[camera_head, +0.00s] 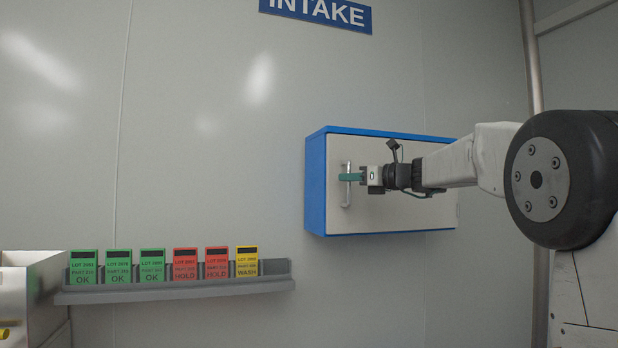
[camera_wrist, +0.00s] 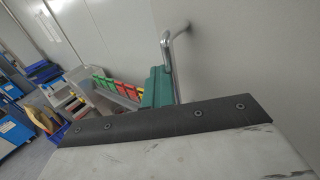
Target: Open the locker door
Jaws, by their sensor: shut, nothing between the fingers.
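The locker (camera_head: 316,185) is a blue box on the wall, with a light grey door (camera_head: 400,210) that looks closed in its frame. An upright metal bar handle (camera_head: 347,195) is near the door's left edge. My gripper (camera_head: 351,177) reaches in from the right, its green fingertips at the handle's mid-height. In the wrist view the shut green fingers (camera_wrist: 157,90) are right by the handle (camera_wrist: 174,45), which curves up past them to the door. The fingers are shut with nothing between them; whether they touch the bar I cannot tell.
A grey rack (camera_head: 180,290) with green, red and yellow cards stands to the lower left. A blue INTAKE sign (camera_head: 318,12) hangs above the locker. A metal pipe (camera_head: 531,60) runs up the wall at right. The wall space left of the locker is clear.

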